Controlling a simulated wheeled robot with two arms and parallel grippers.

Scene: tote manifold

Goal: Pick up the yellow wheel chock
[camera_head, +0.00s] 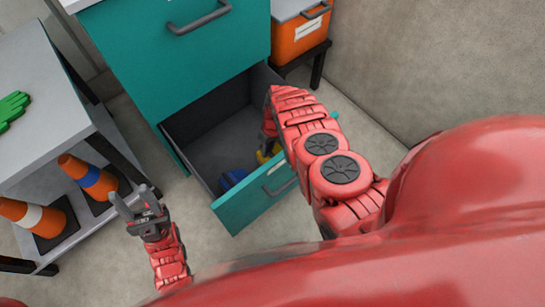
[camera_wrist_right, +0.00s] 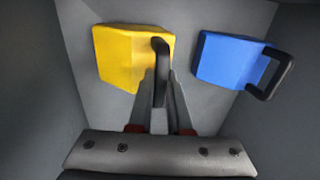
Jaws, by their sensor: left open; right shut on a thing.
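The yellow wheel chock (camera_wrist_right: 130,55) lies inside the open drawer, with a black loop handle on its right side in the right wrist view. My right gripper (camera_wrist_right: 160,95) reaches down into the drawer and is shut on that black handle. In the head view only a small part of the yellow chock (camera_head: 268,152) shows beside my right arm, which hides most of it and the right gripper's fingertips. My left gripper (camera_head: 135,208) is open and empty, outside the drawer at the lower left, near the grey table.
A blue chock (camera_wrist_right: 228,62) with a black handle lies beside the yellow one. The teal cabinet's bottom drawer (camera_head: 252,205) is pulled open. A grey table (camera_head: 45,105) with green gloves and orange cones stands at left. An orange bin (camera_head: 300,38) stands behind.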

